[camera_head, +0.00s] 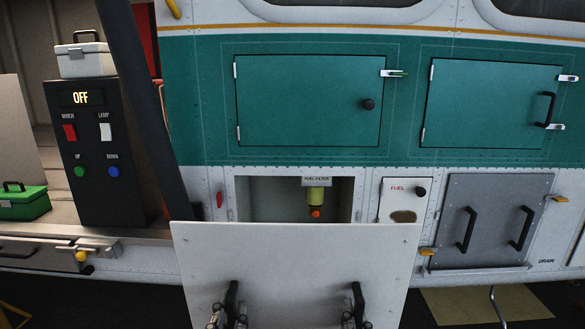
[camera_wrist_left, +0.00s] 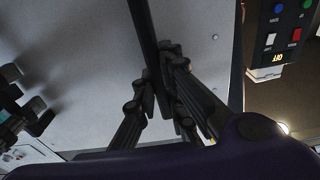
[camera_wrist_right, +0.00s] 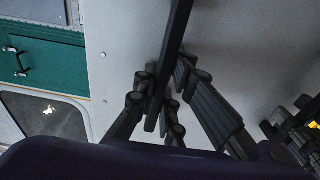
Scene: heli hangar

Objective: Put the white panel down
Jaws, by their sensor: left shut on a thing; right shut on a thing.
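The white panel (camera_head: 295,262) is upright in the head view, in front of the helicopter's side and overlapping the lower edge of an open bay. It has two black handles, a left one (camera_head: 232,299) and a right one (camera_head: 357,299). My left gripper (camera_head: 228,318) is shut on the left handle, and its fingers also show around the bar in the left wrist view (camera_wrist_left: 158,92). My right gripper (camera_head: 356,320) is shut on the right handle, as the right wrist view (camera_wrist_right: 160,92) also shows. The panel's bottom edge is out of view.
Behind the panel, the open bay holds a fuel filter (camera_head: 316,197). A grey panel with two handles (camera_head: 490,222) is closed at right, above a yellowish mat (camera_head: 470,306). A dark control box (camera_head: 95,150) reading OFF and a green toolbox (camera_head: 22,203) stand at left. Dark floor shows below.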

